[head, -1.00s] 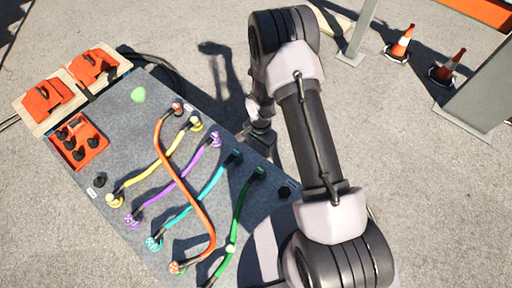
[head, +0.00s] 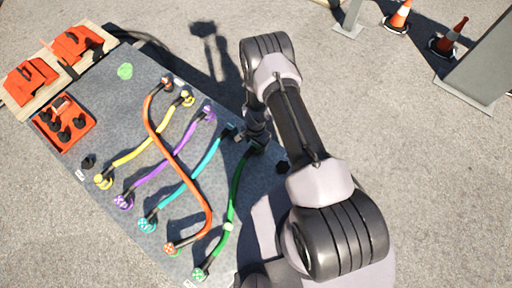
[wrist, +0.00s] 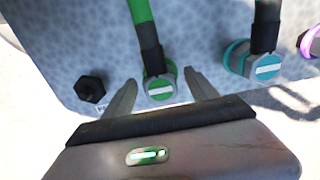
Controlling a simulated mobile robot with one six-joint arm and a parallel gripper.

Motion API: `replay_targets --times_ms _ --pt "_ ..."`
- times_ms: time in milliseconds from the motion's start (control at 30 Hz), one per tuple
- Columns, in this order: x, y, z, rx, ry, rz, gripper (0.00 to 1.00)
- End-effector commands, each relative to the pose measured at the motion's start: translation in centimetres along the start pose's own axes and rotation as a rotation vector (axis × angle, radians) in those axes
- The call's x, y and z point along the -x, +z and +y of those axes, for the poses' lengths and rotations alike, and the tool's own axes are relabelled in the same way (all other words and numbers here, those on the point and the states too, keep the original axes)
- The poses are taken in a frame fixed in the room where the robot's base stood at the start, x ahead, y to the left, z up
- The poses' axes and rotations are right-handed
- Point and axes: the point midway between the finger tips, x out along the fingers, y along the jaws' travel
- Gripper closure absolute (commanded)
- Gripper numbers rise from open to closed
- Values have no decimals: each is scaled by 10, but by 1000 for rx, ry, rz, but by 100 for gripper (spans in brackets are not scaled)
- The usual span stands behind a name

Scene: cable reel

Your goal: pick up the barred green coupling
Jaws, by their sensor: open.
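The barred green coupling (wrist: 161,86), a green ring with a white bar on its face, sits on the grey board at the end of the green cable (wrist: 142,18). My gripper (wrist: 160,79) is open, with one finger on each side of the coupling; I cannot tell whether they touch it. In the head view my gripper (head: 256,139) is over the upper end of the green cable (head: 234,193) and mostly hides this coupling. The cable's other end has a spotted green coupling (head: 199,272).
A barred teal coupling (wrist: 252,61) is to the right of mine, and a black hex plug (wrist: 90,88) to the left. Yellow, purple, teal and orange cables cross the board (head: 88,121). An orange tray (head: 64,126) of black parts is at the board's left.

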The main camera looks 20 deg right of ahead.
Motion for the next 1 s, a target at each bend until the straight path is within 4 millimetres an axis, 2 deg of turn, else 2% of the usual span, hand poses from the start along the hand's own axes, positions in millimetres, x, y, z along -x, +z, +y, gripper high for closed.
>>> replay_targets --times_ms 133,167,400,500,767,867,1000 --pt "2 0 0 0 -1 0 33" --pt "2 0 0 0 -1 0 37" --pt "2 0 0 0 0 0 84" --pt "2 0 0 0 0 0 100" --pt "4 0 0 0 -1 0 100" --pt "11 0 -1 0 -1 1 100" --pt "31 -1 -1 0 -1 1 100"
